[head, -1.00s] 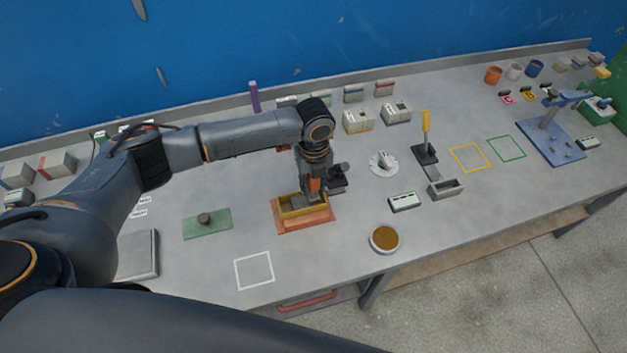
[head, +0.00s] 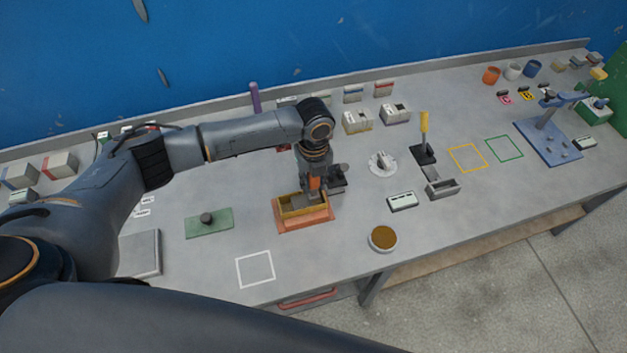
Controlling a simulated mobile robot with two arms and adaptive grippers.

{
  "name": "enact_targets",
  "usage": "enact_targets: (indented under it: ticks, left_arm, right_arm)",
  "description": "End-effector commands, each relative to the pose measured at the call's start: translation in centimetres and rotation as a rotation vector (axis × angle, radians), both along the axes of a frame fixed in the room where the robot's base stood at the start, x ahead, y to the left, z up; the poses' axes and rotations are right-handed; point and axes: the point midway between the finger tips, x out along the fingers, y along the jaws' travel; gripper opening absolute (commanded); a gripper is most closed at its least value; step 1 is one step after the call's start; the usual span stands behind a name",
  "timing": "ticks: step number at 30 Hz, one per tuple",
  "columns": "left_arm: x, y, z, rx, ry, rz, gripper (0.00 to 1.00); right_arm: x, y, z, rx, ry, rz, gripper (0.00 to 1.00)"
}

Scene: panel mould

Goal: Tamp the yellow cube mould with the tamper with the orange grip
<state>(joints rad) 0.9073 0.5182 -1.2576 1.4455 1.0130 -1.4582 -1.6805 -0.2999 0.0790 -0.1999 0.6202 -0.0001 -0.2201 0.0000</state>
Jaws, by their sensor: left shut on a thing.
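The yellow mould (head: 290,211) is an open rectangular box on an orange base (head: 308,222), near the middle of the bench. My left gripper (head: 315,181) points down over the mould's back right part. It is shut on the tamper with the orange grip (head: 313,184); only a little of the orange shows between the fingers. The tamper's foot is low at the mould's opening, and I cannot tell whether it touches the fill. My right gripper is not in view.
A dark device (head: 338,179) stands close behind and right of the mould. A green plate with a knob (head: 208,222) lies to the left. A round dish with brown fill (head: 382,239) is at the front right. The white-outlined square (head: 255,270) is empty.

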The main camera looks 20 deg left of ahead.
Motion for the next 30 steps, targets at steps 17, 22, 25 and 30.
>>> enact_targets:
  ticks: [17, 22, 25, 30]
  left_arm:
    - [0.0, 0.0, 0.7, 0.000, 0.000, 0.000, 0.00]
    - [0.0, 0.0, -0.2, -0.001, 0.001, 0.000, 0.00]
    - [0.0, 0.0, -0.8, -0.001, 0.001, 0.000, 0.00]
    - [0.0, 0.0, -1.9, -0.001, 0.001, 0.000, 0.00]
  right_arm:
    - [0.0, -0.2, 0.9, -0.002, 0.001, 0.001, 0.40]
    - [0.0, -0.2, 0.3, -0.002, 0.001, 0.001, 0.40]
    - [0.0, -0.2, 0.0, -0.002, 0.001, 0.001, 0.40]
    - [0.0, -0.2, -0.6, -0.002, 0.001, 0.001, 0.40]
